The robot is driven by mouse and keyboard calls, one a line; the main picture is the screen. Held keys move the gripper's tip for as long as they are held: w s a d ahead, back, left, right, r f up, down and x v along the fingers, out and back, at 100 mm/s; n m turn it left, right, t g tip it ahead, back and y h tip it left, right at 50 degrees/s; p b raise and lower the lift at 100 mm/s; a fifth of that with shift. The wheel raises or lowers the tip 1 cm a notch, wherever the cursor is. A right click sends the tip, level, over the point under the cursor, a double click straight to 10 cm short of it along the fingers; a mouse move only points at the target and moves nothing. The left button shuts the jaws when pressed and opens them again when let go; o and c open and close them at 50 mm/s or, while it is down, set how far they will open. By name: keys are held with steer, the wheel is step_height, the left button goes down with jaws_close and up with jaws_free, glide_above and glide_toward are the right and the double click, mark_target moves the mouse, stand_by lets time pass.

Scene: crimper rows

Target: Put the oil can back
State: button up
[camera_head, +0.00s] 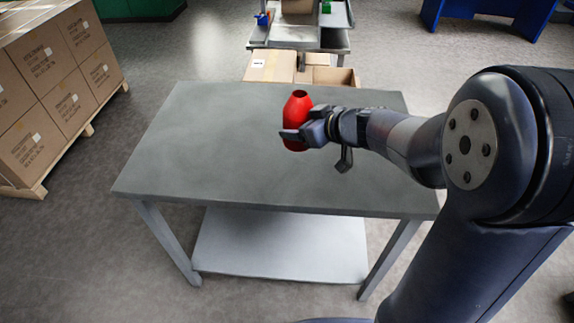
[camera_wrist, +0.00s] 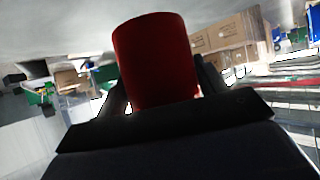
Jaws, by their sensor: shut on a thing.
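The red oil can (camera_head: 297,108) is upright over the middle-right part of the grey table, with a narrowing top. My gripper (camera_head: 293,135) is shut around its lower part from the right. In the wrist view the red can (camera_wrist: 156,62) stands between the two dark fingers of my gripper (camera_wrist: 163,95). The fingers hide part of its lower side. I cannot tell for sure whether its base touches the table top.
The grey table (camera_head: 200,150) is otherwise bare, with a lower shelf (camera_head: 280,245). Stacked cartons on a pallet (camera_head: 60,90) stand at the left. A cart (camera_head: 292,38) and open cardboard boxes (camera_head: 270,66) are behind the table. A blue bench (camera_head: 490,18) is at the back right.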

step_height(320, 180, down, 10)
steer(key=b, duration=0.5)
steer(key=shift+r, duration=0.1)
steer(key=o, duration=1.1)
steer(key=shift+o, duration=0.2)
steer(key=p+v, duration=0.4)
steer(key=v, duration=0.8)
steer(key=shift+d, duration=0.1)
